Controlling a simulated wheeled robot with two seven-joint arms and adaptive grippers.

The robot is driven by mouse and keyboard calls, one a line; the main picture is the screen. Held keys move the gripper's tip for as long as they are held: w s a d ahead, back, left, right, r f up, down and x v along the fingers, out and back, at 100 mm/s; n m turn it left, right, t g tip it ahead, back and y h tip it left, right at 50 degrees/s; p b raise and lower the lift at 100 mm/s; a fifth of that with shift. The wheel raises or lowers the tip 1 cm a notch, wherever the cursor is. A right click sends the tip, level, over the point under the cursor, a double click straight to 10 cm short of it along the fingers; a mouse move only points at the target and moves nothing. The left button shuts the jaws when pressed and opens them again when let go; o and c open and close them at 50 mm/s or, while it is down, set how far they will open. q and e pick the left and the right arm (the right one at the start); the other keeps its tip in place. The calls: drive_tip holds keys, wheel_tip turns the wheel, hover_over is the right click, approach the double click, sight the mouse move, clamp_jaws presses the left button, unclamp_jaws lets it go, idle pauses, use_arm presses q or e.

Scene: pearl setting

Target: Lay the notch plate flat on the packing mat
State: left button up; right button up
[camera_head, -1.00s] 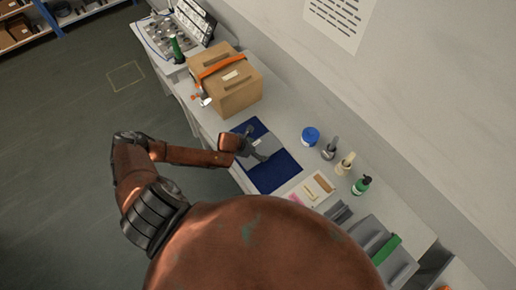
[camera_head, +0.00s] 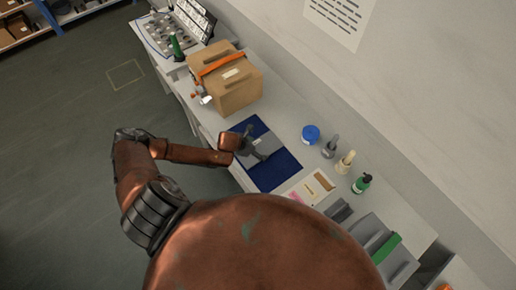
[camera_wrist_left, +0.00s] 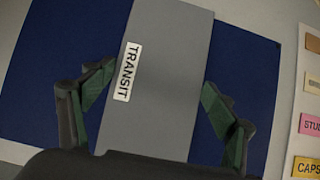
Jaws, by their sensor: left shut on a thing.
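The notch plate appears as a flat grey plate (camera_wrist_left: 162,65) with a white label reading TRANSIT. It also shows in the head view (camera_head: 270,142), over the blue packing mat (camera_head: 276,177). In the wrist view the mat (camera_wrist_left: 245,65) shows on both sides of the plate. My left gripper (camera_wrist_left: 155,85) is shut on the plate, one finger along each long edge. The plate looks roughly parallel to the mat; I cannot tell whether it touches it. The plate's near end is hidden behind the gripper body. My right gripper is not in view.
A cardboard box (camera_head: 240,92) with an orange strap stands beyond the mat. A blue-lidded jar (camera_head: 310,135), several bottles and a green-capped bottle (camera_head: 362,184) stand along the wall side. A label board (camera_head: 318,184) and grey bins (camera_head: 365,236) lie nearer.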

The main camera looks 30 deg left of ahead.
sight(258, 150)
use_arm(q)
drive_tip(key=shift+f, duration=0.2)
drive_tip(key=o, duration=1.2)
drive_tip(key=shift+o, duration=0.5)
drive_tip(key=shift+r, duration=3.5)
